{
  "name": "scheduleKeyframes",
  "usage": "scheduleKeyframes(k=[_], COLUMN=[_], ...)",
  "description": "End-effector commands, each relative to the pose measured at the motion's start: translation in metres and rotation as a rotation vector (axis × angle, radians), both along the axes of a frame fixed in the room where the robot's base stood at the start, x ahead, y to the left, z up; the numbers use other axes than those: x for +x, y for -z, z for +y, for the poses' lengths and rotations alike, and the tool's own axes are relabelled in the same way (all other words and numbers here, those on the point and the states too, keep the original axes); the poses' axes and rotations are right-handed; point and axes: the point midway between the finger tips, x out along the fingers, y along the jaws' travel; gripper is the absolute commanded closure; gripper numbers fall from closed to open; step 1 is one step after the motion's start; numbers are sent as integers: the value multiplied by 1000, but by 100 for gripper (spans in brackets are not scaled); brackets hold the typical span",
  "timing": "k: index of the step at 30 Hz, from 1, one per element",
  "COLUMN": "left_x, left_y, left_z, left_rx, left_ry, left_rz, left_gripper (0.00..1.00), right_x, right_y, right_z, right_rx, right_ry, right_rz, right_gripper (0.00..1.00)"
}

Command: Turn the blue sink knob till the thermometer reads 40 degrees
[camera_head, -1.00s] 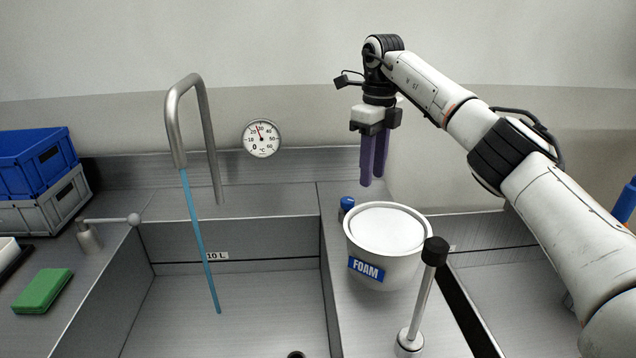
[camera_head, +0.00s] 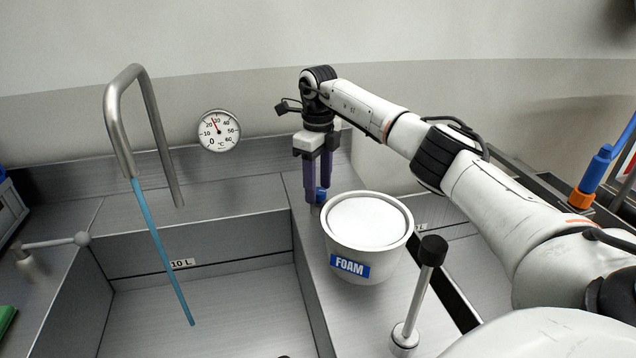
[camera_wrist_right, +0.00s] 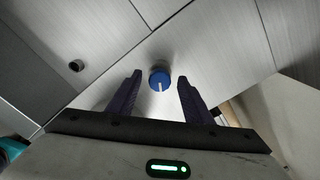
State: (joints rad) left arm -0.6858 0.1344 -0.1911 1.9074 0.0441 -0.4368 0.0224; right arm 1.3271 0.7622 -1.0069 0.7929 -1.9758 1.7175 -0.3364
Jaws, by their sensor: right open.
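The blue knob (camera_head: 321,196) stands on the ledge just behind the foam tub and is partly hidden by my right fingers. My right gripper (camera_head: 318,194) points down over it, open. In the right wrist view, the round blue knob (camera_wrist_right: 159,78) with a white mark shows between the two dark purple fingers, with a gap on both sides. My left gripper is out of view.
A white FOAM tub (camera_head: 363,240) stands close in front of the knob. A black-capped lever (camera_head: 425,290) rises nearer. A steel faucet (camera_head: 150,130) lets a blue stream (camera_head: 160,250) fall into the left basin. Blue and orange tools (camera_head: 592,180) are at the right.

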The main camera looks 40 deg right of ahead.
Motion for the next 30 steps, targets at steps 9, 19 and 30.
scheduleKeyframes(k=[9, 19, 30], left_x=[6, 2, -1], left_y=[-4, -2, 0], left_z=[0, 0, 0], left_rx=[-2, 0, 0], left_ry=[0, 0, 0], left_rz=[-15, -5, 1], left_gripper=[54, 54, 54], right_x=[0, 0, 0], right_y=[1, 1, 1], right_z=[0, 0, 1], right_rx=[0, 0, 0], right_ry=[-1, -7, -168], right_rz=[0, 0, 1], right_gripper=[66, 95, 95])
